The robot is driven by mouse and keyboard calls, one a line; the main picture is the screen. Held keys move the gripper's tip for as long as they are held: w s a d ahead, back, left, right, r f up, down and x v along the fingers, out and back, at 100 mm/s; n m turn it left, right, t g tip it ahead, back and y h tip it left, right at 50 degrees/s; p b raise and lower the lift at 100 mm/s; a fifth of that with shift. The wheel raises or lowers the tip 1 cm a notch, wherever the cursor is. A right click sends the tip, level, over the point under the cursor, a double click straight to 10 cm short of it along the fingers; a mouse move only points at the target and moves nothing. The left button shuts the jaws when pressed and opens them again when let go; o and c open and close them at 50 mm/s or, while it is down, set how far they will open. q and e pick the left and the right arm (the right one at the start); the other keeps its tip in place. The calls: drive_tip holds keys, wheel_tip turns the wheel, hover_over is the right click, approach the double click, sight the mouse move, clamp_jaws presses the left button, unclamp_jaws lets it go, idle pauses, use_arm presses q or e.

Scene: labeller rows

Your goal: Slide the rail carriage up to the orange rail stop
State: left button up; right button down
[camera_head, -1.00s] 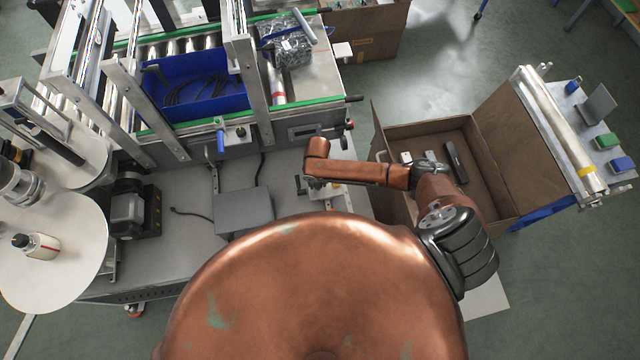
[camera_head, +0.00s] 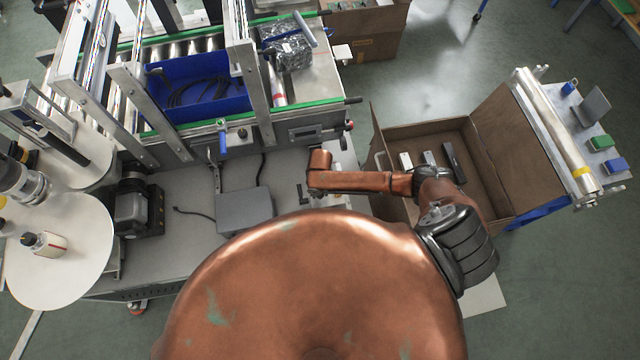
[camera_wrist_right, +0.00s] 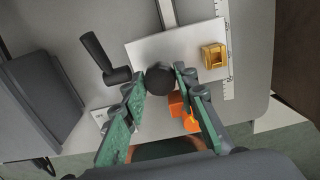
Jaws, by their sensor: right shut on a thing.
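In the right wrist view my right gripper (camera_wrist_right: 160,92) has its two green fingers shut on the round black knob (camera_wrist_right: 160,79) of the rail carriage. The carriage is a white plate (camera_wrist_right: 190,50) over a grey rail (camera_wrist_right: 167,13), with a yellow block (camera_wrist_right: 214,56) on its right. The orange rail stop (camera_wrist_right: 178,104) is close to the plate's near edge, partly hidden by the right-hand finger. I cannot tell whether they touch. In the head view my copper right arm (camera_head: 365,182) reaches over the bench and hides most of the carriage. My left gripper is not in view.
A black handle (camera_wrist_right: 105,59) stands left of the carriage, and a ruler scale (camera_wrist_right: 225,45) runs on its right. A grey box (camera_head: 244,210) sits on the bench. An open cardboard box (camera_head: 490,165) stands right of the bench, under my right arm.

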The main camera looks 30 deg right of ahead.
sight(321, 204)
drive_tip(key=shift+s+a+f+p, duration=0.15)
drive_tip(key=shift+s+p, duration=0.1)
drive_tip(key=shift+s, duration=0.25)
drive_tip(key=shift+s+a+r+p, duration=0.1)
drive_tip(key=shift+s+a+p, duration=0.1)
drive_tip(key=shift+s, duration=0.3)
drive_tip(key=shift+s+a+f+p, duration=0.1)
drive_tip(key=shift+s+p, duration=0.15)
drive_tip(key=shift+s, duration=0.25)
drive_tip(key=c, duration=1.9)
unclamp_jaws()
drive_tip(key=o, duration=0.4)
drive_tip(key=shift+w+d, duration=0.1)
drive_tip(key=shift+w, duration=0.1)
drive_tip(key=shift+o, duration=0.2)
drive_tip(key=shift+w+r, duration=0.1)
drive_tip(key=shift+r, duration=0.3)
wheel_tip(321, 204, up, 11)
drive_tip(key=shift+r, duration=0.2)
